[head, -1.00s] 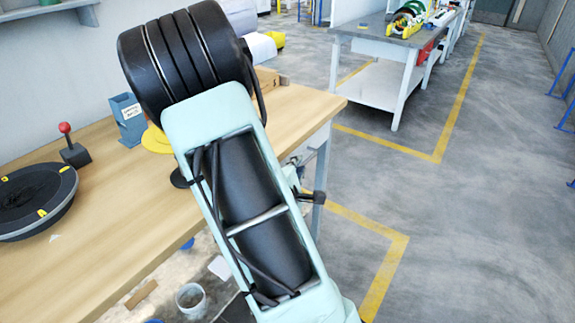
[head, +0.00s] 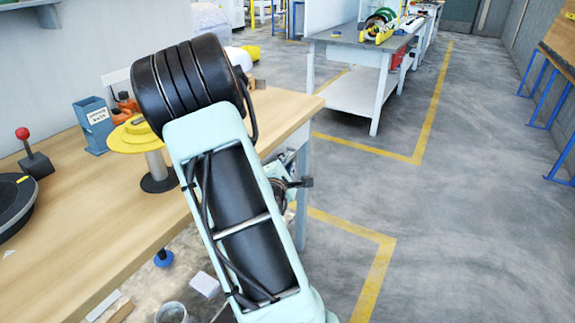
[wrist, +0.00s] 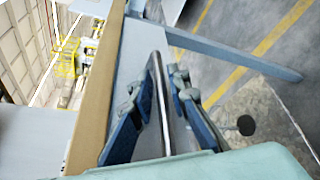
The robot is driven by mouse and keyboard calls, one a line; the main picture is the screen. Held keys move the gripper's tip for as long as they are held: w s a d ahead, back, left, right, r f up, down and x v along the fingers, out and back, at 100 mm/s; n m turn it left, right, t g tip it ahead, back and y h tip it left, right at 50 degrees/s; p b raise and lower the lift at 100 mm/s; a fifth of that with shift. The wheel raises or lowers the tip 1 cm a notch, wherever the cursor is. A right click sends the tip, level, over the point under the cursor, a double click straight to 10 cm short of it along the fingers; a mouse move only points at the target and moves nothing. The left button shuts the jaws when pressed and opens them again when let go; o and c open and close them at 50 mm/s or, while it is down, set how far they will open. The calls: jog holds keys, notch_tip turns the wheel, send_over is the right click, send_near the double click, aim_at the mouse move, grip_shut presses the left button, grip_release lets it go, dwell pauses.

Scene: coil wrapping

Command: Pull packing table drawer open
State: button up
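In the wrist view, my gripper (wrist: 159,82) has its two blue-padded fingers apart. A narrow grey metal bar (wrist: 160,100), which looks like a drawer handle, runs between them, with space visible on both sides. The pale drawer front or table side (wrist: 140,45) lies just beyond it, below the wooden edge (wrist: 98,85) of the packing table. In the head view, the packing table (head: 110,225) has a wooden top. My gripper (head: 284,182) is mostly hidden behind my arm, beside the table's right end. How far the drawer is open cannot be told.
On the tabletop stand a yellow round stand (head: 136,137), a blue box (head: 93,125) and a red-knobbed lever (head: 35,160). A white bin (head: 172,313) is below the table. Another workbench (head: 365,60) stands behind.

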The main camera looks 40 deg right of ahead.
jog(key=shift+w+d+f, duration=0.1)
jog(key=shift+w+d, duration=0.2)
jog(key=shift+d, duration=0.05)
grip_shut()
dwell(0.3)
